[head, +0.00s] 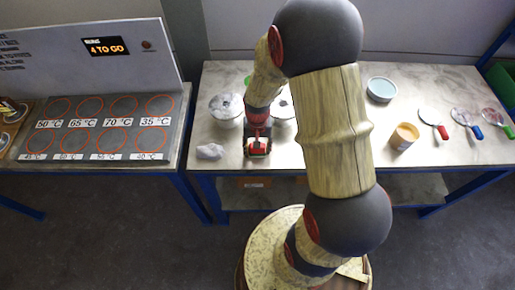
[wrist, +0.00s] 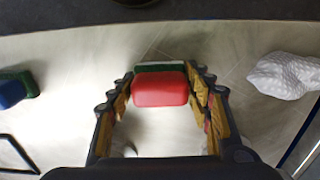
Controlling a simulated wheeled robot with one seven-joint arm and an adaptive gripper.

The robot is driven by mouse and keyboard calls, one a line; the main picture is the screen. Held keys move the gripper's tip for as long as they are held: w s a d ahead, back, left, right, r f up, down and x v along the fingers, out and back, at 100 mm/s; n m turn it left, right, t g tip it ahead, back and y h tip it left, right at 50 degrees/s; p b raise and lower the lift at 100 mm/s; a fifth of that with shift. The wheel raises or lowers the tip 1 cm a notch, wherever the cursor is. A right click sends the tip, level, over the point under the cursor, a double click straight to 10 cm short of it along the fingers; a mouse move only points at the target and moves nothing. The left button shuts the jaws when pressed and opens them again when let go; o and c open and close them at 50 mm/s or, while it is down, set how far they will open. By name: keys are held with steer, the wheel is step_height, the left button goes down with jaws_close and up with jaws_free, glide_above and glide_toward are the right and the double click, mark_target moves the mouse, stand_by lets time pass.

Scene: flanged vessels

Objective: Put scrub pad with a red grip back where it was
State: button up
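The scrub pad with a red grip (wrist: 160,89) shows in the middle of the wrist view, its red grip towards me and green and white layers behind it. My gripper (wrist: 160,85) has a finger against each side of the red grip and appears closed on it. In the head view the pad (head: 257,147) is near the front edge of the table, below my gripper (head: 258,133). I cannot tell whether it touches the table top.
A white bumpy lump (head: 210,151) lies to the left of the pad. A blue and green object (wrist: 15,90) lies on its other side. Lidded pots (head: 226,106), an orange jar (head: 404,136) and several round paddles (head: 428,115) stand on the table (head: 460,156). A marked panel (head: 95,128) is left.

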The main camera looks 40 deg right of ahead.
steer(key=o, duration=0.4)
steer(key=shift+r, duration=0.15)
step_height(320, 180, up, 12)
steer(key=p, duration=0.2)
steer(key=shift+r+p, duration=0.1)
steer(key=shift+p, duration=0.3)
steer(key=s+a+r+n+t, duration=0.2)
steer(key=s+a+r, duration=0.2)
steer(key=r, duration=0.3)
steer(key=s+a+r+n+t, duration=0.1)
steer(key=s+a+r, duration=0.3)
steer(key=r, duration=0.4)
steer(key=s+a+r+n+t, duration=0.2)
steer(key=s+a+r+n, duration=0.1)
steer(key=r, duration=0.5)
steer(key=shift+s+a+n+t, duration=0.3)
steer(key=shift+s+a+n, duration=0.15)
steer(key=shift+s, duration=0.2)
